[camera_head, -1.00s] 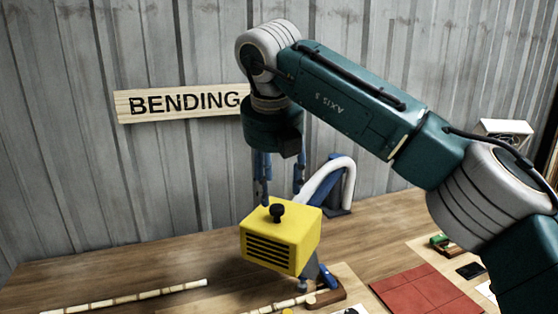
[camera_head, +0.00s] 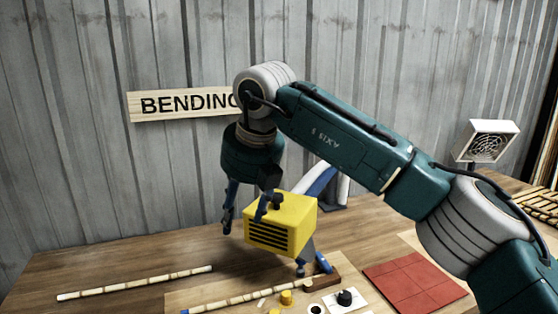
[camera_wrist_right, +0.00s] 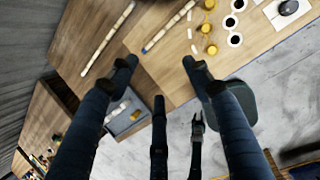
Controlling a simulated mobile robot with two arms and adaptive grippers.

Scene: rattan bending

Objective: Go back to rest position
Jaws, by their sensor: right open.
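My right gripper (camera_head: 245,214) hangs down from my right arm in the head view, its blue fingers apart and tilted. One finger is left of a yellow slatted box (camera_head: 288,225); the other overlaps the box's left side in the picture. I cannot tell whether it touches. In the right wrist view the gripper (camera_wrist_right: 158,67) is open, with nothing between its fingers. Two slim dark parts below them there are unclear. My left gripper is not identifiable in either view.
The wooden table (camera_head: 90,260) bears a jointed rattan pole (camera_head: 135,283), a second pole (camera_head: 240,298), a red tile mat (camera_head: 415,283) and small yellow pieces (camera_head: 286,297). A white fan box (camera_head: 487,142) stands at right. A BENDING sign (camera_head: 180,103) hangs on the metal wall.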

